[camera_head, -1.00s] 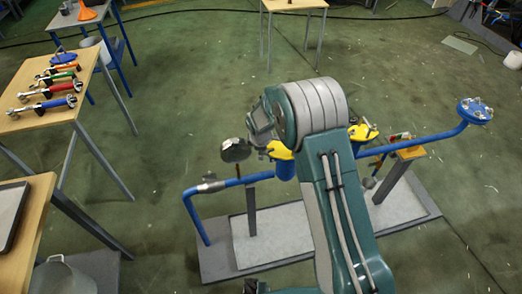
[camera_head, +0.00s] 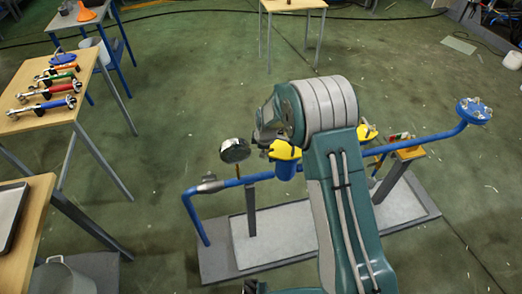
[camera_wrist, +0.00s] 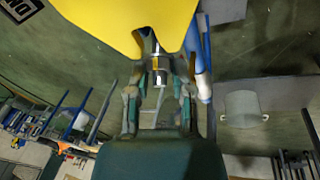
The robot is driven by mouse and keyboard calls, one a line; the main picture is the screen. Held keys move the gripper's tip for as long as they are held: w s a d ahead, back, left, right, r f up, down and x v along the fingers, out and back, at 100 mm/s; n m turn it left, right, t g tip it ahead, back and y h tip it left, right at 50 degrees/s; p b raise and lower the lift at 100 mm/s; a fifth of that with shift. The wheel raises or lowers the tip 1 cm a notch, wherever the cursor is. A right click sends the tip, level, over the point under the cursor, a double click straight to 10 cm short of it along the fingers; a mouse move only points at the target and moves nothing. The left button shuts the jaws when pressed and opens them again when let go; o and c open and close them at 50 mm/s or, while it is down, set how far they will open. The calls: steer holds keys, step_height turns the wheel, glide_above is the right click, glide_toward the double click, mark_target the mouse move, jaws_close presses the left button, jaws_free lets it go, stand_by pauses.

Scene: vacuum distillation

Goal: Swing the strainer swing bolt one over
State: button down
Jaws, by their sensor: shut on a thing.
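The yellow strainer cover (camera_head: 284,153) sits on the blue strainer body (camera_head: 285,171) in the blue pipe run, partly hidden by my arm in the head view. In the wrist view the yellow cover (camera_wrist: 125,18) fills the top. A metal swing bolt (camera_wrist: 158,72) stands at the cover's edge, between my fingers. My gripper (camera_wrist: 158,88) is shut on this bolt, with one finger on each side of it. In the head view my gripper (camera_head: 264,136) is at the left edge of the yellow cover, and its fingertips are hard to make out.
A round gauge (camera_head: 235,150) stands close on the left of the strainer. The blue pipe (camera_head: 428,138) runs right to a blue flange (camera_head: 474,111). A second yellow part (camera_head: 367,132) shows behind my arm. A table with wrenches (camera_head: 50,95) stands at the left.

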steer(key=c, duration=0.7)
jaws_free()
steer(key=shift+c, duration=0.2)
steer(key=v, duration=1.1)
steer(key=shift+r, duration=0.4)
steer(key=shift+d+r, duration=0.1)
steer(key=shift+d, duration=0.05)
